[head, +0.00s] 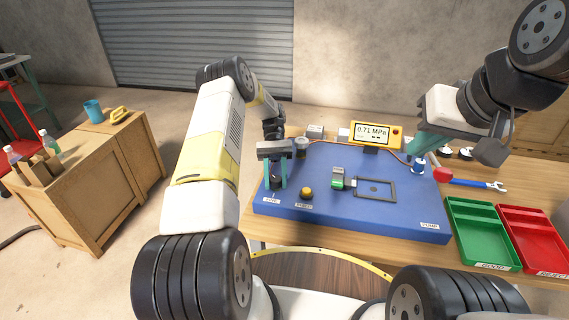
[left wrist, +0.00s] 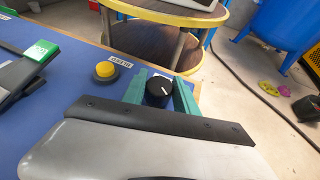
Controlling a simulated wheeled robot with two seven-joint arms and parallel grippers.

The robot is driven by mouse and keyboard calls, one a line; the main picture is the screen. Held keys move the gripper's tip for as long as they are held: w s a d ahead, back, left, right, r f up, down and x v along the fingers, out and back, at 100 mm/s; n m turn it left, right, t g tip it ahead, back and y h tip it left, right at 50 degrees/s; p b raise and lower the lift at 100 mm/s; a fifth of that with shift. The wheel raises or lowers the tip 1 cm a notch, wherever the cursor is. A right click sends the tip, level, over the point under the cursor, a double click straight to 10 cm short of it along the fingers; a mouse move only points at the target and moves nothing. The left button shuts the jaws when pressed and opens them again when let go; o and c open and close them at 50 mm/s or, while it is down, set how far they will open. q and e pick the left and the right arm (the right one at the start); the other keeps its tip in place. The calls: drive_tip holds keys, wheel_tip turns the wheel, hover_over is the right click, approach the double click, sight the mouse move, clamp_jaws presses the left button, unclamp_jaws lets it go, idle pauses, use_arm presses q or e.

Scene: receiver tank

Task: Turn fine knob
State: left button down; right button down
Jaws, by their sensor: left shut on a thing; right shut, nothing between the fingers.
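The fine knob is a black round knob with a white pointer line, seen in the left wrist view (left wrist: 159,91) at the edge of the blue panel (head: 330,212). My left gripper (head: 277,186) is shut on it, with one teal finger on each side; it also shows in the left wrist view (left wrist: 160,95). In the head view the fingers point down at the panel's left front corner and mostly hide the knob. A small label lies in front of it. My right gripper (head: 418,146) is shut and empty, raised beyond the panel's right side.
A yellow button (head: 306,193) sits right of the knob. A green and grey device (head: 338,178) and a dark frame (head: 375,189) lie mid-panel. A display (head: 374,134) reads 0.71 MPa.

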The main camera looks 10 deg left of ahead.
sight(276, 180)
use_arm(q)
drive_tip(key=shift+m+y, duration=2)
drive_tip(key=shift+y, duration=0.3)
drive_tip(key=shift+f, duration=0.1)
drive_tip(key=c, duration=0.9)
unclamp_jaws()
drive_tip(key=shift+c, duration=0.2)
drive_tip(key=r, duration=0.4)
drive_tip(key=shift+s+d, duration=0.1)
drive_tip(key=shift+s, duration=0.25)
drive_tip(key=s+d+r, duration=0.1)
drive_tip(key=s+d, duration=0.3)
drive_tip(key=s, duration=1)
drive_tip(key=shift+s+d, duration=0.2)
drive_tip(key=shift+s, duration=0.15)
